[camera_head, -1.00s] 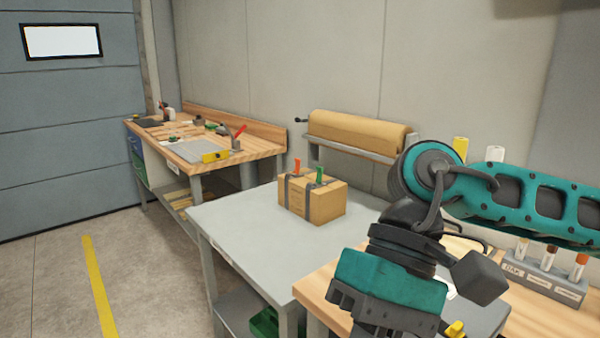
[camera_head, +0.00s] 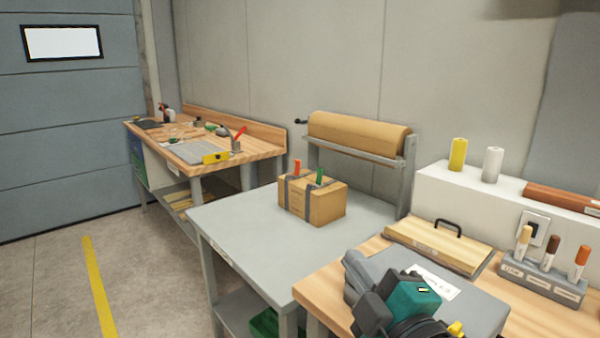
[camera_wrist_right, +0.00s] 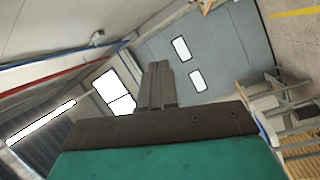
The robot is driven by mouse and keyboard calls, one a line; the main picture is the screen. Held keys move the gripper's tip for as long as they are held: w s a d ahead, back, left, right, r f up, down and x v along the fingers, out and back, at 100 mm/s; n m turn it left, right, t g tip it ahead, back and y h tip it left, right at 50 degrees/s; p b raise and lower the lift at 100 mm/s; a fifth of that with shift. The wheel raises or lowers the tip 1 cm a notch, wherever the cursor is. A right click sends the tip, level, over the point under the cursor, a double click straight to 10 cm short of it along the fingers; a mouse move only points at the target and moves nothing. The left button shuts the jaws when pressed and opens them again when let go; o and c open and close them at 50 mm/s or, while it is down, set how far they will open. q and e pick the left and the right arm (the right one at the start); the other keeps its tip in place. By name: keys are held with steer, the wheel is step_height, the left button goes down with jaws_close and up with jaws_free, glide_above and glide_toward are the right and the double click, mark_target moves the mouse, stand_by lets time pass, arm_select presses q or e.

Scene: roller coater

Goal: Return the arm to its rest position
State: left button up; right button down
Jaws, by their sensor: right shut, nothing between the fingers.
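My right gripper (camera_head: 378,308) is low at the bottom edge of the head view, in front of a grey machine (camera_head: 480,305) on the wooden bench. The teal and black wrist parts hide some of that machine. In the right wrist view, the two dark fingers of my right gripper (camera_wrist_right: 158,82) are together with nothing between them. They point toward open room, with the grey door and windows far behind. My left gripper is not in view.
A cardboard box (camera_head: 325,204) stands on the grey table (camera_head: 235,225). A paper roll (camera_head: 358,133) sits on a rack behind it. A wooden board with a handle (camera_head: 435,245), a marker holder (camera_head: 545,277) and a white shelf (camera_head: 450,185) are on the right.

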steer(key=s+d+f+m+g+h, duration=0.3)
steer(key=d+f+m, duration=0.15)
steer(key=f, duration=0.35)
steer(key=s+d+f+m+g+h, duration=0.25)
steer(key=s+f+m+g, duration=0.2)
steer(key=f, duration=0.35)
steer(key=s+d+f+m+g, duration=0.3)
steer(key=s+f+g, duration=0.15)
steer(key=s, duration=0.25)
steer(key=s+d+f+m+g, duration=0.3)
steer(key=s+f, duration=0.3)
steer(key=s, duration=0.1)
steer(key=w+a+f+t, duration=0.3)
steer(key=w+f+t, duration=0.4)
steer(key=f, duration=0.1)
steer(key=shift+w+a+f+t+y, duration=0.15)
steer(key=shift+w+f+t+y, duration=0.2)
steer(key=shift+t+y, duration=0.1)
